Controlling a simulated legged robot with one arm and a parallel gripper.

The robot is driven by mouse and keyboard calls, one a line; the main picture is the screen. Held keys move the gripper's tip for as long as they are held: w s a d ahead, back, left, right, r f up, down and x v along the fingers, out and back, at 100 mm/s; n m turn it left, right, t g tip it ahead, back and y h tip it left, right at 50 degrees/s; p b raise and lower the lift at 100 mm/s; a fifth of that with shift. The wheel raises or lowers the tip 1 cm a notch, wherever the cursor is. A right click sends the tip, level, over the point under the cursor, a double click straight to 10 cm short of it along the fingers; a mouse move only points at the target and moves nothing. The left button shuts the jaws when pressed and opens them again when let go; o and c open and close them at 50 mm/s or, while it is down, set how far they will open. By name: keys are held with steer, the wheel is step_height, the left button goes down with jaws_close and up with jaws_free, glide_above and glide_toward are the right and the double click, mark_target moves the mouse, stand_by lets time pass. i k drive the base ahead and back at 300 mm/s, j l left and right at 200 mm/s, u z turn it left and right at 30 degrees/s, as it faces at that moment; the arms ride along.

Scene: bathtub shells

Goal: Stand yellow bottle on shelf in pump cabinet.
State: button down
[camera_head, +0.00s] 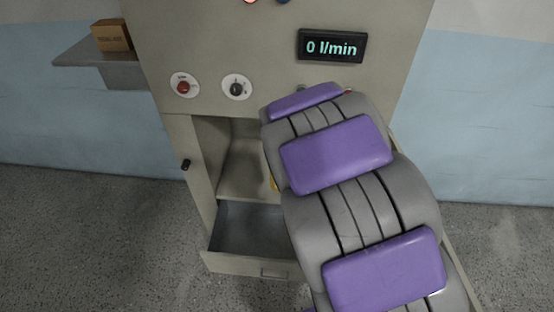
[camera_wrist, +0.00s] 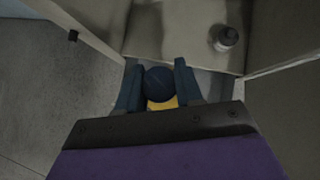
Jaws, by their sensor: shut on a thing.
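The yellow bottle (camera_wrist: 162,104) with a round dark blue cap sits between the fingers of my gripper (camera_wrist: 157,68), which is shut on it. In the head view only a small yellow piece of the bottle (camera_head: 273,182) shows beside my arm. The pump cabinet (camera_head: 220,45) stands ahead with its compartment open. Its shelf (camera_head: 243,170) also shows in the wrist view (camera_wrist: 165,40). The bottle is at the shelf's front edge in the wrist view; I cannot tell whether it touches the shelf. My arm hides my gripper in the head view.
A grey capped container (camera_wrist: 225,38) stands on the shelf at the right. An open drawer (camera_head: 250,232) juts out below the shelf. A black handle (camera_head: 186,165) sits at the left. A cardboard box (camera_head: 112,36) rests on a wall ledge. The shelf's left part looks clear.

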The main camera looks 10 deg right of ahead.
mark_target(252, 177)
steer(key=i+j+z, duration=0.2)
steer(key=j+z, duration=0.3)
steer(key=j, duration=0.9)
steer(key=j+z, duration=0.45)
steer(key=j, duration=0.9)
